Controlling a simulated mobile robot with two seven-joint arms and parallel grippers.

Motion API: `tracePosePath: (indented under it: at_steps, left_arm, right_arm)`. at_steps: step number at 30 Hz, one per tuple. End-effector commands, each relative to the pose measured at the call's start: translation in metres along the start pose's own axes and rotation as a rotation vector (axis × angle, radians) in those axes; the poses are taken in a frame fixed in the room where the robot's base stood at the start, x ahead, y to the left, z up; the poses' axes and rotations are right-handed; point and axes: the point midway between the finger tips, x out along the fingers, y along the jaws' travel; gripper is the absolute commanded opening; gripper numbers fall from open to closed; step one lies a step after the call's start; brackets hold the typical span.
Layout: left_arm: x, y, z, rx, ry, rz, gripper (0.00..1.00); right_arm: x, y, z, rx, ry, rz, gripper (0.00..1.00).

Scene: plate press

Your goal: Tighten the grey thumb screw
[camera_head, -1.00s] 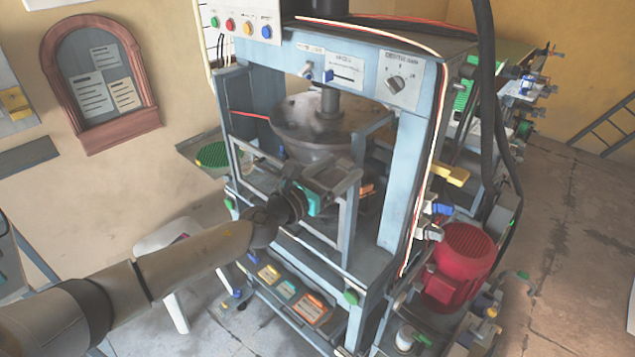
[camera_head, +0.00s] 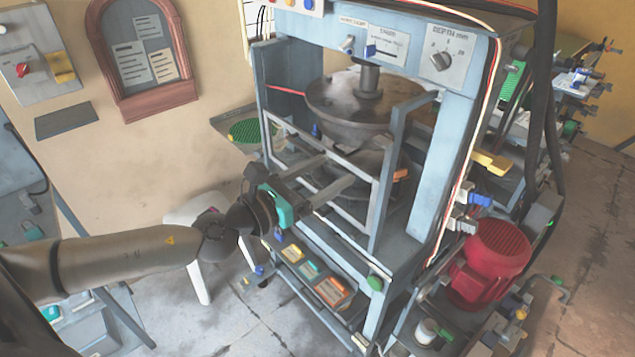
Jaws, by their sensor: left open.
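The blue-grey press (camera_head: 440,150) stands at the middle right, with a round dark metal platen (camera_head: 365,105) under its head. My left gripper (camera_head: 338,170) is open and empty, in front of the press's lower guard frame (camera_head: 384,185), with its two grey fingers pointing right toward it. I cannot tell whether the fingers touch the frame. I cannot pick out the grey thumb screw for certain; it may be hidden or too small. My right gripper is not in view.
A red motor (camera_head: 492,262) sits at the press's lower right. Coloured trays (camera_head: 308,270) lie on the shelf below my gripper. A white stool (camera_head: 200,225) stands behind my left arm. Black cables (camera_head: 548,100) hang at the right.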

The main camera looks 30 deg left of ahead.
Motion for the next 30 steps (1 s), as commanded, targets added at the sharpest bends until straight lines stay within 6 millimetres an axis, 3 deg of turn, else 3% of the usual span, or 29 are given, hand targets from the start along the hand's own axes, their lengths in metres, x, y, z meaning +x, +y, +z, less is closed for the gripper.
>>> tracePosePath:
  at_steps: [9,28,30]
  left_arm:
    - [-0.017,-0.001,-0.001,0.0,0.001,-0.002,0.78]
    - [-0.019,-0.001,0.001,0.001,-0.001,-0.002,0.78]
    - [-0.019,0.0,-0.001,-0.004,0.001,0.001,0.7]
  right_arm:
    - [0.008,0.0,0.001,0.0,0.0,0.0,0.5]
    - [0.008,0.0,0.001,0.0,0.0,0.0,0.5]
    - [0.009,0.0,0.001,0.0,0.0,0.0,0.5]
